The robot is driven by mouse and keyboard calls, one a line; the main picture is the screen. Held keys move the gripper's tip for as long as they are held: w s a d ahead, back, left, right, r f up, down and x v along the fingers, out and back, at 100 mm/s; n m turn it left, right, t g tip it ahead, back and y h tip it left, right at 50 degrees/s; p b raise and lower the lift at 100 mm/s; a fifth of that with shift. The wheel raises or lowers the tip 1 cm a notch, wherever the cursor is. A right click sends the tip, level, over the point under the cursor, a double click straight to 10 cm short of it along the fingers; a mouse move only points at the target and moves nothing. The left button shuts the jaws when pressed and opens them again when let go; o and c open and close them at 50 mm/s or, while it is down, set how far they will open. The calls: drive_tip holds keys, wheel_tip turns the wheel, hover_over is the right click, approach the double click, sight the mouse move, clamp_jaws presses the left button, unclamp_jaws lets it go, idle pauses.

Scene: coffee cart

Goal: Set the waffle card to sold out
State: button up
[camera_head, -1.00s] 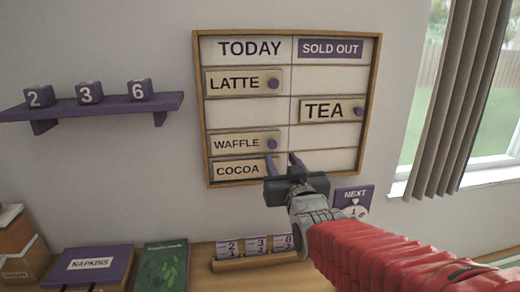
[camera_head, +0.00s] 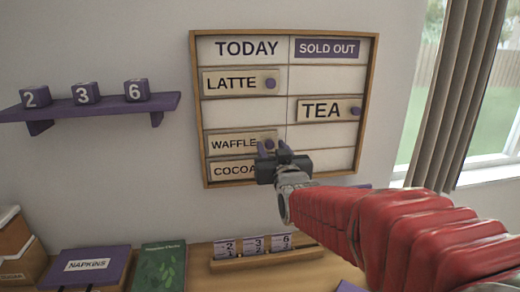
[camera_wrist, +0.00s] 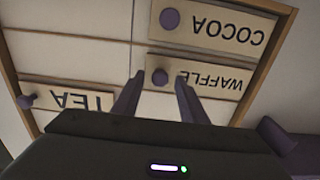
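The waffle card (camera_head: 232,144) is a pale card with a purple knob at its right end. It sits in the TODAY column of the wood-framed board (camera_head: 376,85), just above the cocoa card (camera_head: 230,170). My gripper (camera_head: 272,150) is at the waffle card's knob, with its fingers pointing at the board. In the wrist view the card (camera_wrist: 215,80) appears upside down. Its knob (camera_wrist: 160,77) shows between the two spread finger tips (camera_wrist: 158,82), with a gap on each side. The gripper is open. It hides part of the cocoa card in the head view.
The latte card (camera_head: 232,83) is in the TODAY column. The tea card (camera_head: 322,110) is in the SOLD OUT column (camera_head: 328,48); the other cells there look empty. A shelf with number cubes (camera_head: 87,93) is on the left. A napkin box (camera_head: 88,266) and number holder (camera_head: 266,258) stand below.

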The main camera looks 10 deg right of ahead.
clamp_jaws()
idle(0.4)
